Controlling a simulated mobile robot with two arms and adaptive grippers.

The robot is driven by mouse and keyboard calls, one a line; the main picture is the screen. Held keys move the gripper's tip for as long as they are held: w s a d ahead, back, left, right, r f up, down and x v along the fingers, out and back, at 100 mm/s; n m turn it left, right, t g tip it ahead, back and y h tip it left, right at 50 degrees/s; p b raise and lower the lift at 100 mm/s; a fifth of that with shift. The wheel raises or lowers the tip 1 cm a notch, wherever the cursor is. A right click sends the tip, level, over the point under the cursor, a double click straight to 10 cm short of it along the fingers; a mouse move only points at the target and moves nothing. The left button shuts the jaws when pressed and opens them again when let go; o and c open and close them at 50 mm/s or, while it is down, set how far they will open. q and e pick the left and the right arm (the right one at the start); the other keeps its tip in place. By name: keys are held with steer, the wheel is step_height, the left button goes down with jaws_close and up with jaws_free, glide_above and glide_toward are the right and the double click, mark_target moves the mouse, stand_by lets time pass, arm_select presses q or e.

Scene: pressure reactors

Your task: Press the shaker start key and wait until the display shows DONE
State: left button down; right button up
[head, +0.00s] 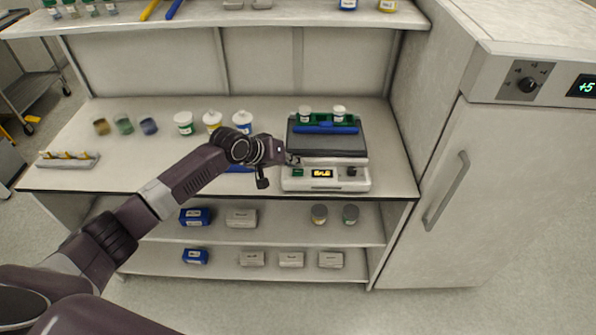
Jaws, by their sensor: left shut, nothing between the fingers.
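The shaker (326,181) stands on the bench at the right, a white box with a dark platform on top. Its small front display (322,174) is lit with amber characters too small to read surely. A dark knob (351,172) is right of the display. Left of the display the panel is partly dark and greenish; I cannot make out the start key clearly. My left gripper (291,160) is shut and empty at the shaker's front left corner, just above the panel's left end. I cannot tell whether it touches. My right gripper is out of view.
A green rack (325,119) with two white-capped jars and a blue item is on the shaker platform. Several jars stand left of it on the bench (90,178). A shelf hangs above; lower shelves hold boxes. A white cabinet (520,190) stands close on the right.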

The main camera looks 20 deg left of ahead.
arm_select(q)
steer(key=shift+f, duration=0.4)
